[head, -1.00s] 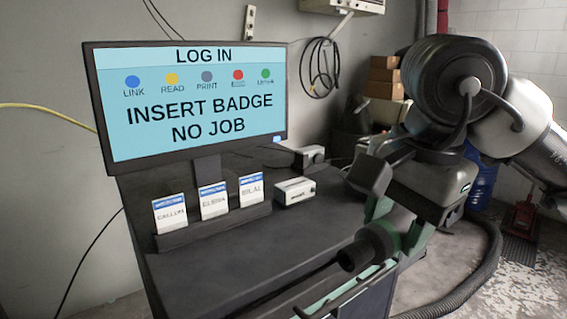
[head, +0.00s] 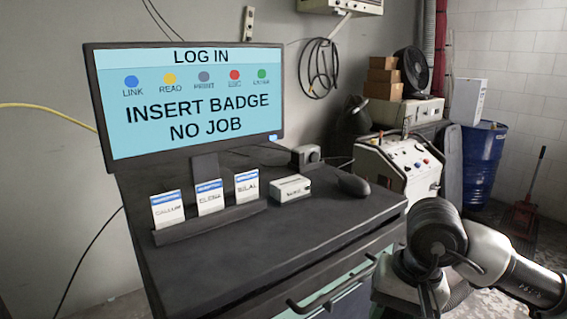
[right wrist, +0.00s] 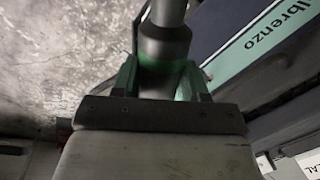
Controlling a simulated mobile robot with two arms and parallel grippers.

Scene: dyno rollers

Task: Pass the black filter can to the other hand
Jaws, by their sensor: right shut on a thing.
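The black filter can (right wrist: 166,45) shows in the right wrist view as a dark grey stepped cylinder, wide near the gripper and narrower toward the top edge. My right gripper (right wrist: 161,66) has its green fingers shut on either side of the wide part. The can's near end is hidden behind the gripper's palm. In the head view my right arm is at the lower right, and its gripper and the can are not clearly visible there. My left gripper is in neither view.
A dark workbench (head: 300,228) carries a screen (head: 190,100), a badge rack (head: 210,222) with three badges, a small white box (head: 290,188) and a mouse (head: 353,186). A drawer handle (head: 335,285) juts out in front. A white machine (head: 405,165) and blue drum (head: 484,160) stand behind.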

